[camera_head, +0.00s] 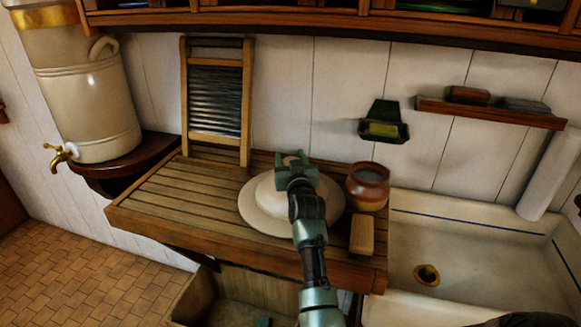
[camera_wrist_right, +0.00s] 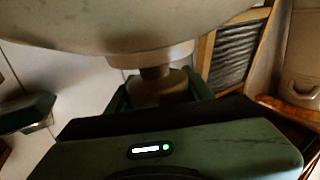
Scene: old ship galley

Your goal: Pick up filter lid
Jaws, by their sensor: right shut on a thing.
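The filter lid (camera_head: 262,203) is a cream, wide-brimmed domed lid with a knob on top, at the right part of the slatted wooden drainboard. My right gripper (camera_head: 297,168) is over its top, shut on the knob. In the right wrist view the knob (camera_wrist_right: 157,85) sits between the two fingers, and the lid's pale underside-lit dome (camera_wrist_right: 130,25) fills the top of the picture. My arm hides part of the lid's front. I cannot tell whether the brim touches the board. My left gripper is not in view.
The drainboard (camera_head: 190,205) also holds a washboard (camera_head: 216,95), a brown-and-cream pot (camera_head: 367,187) close right of the lid, and a brush (camera_head: 362,236). A cream urn (camera_head: 88,85) stands left, a sink (camera_head: 470,260) right. A wooden bin (camera_head: 195,298) is below, a shelf above.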

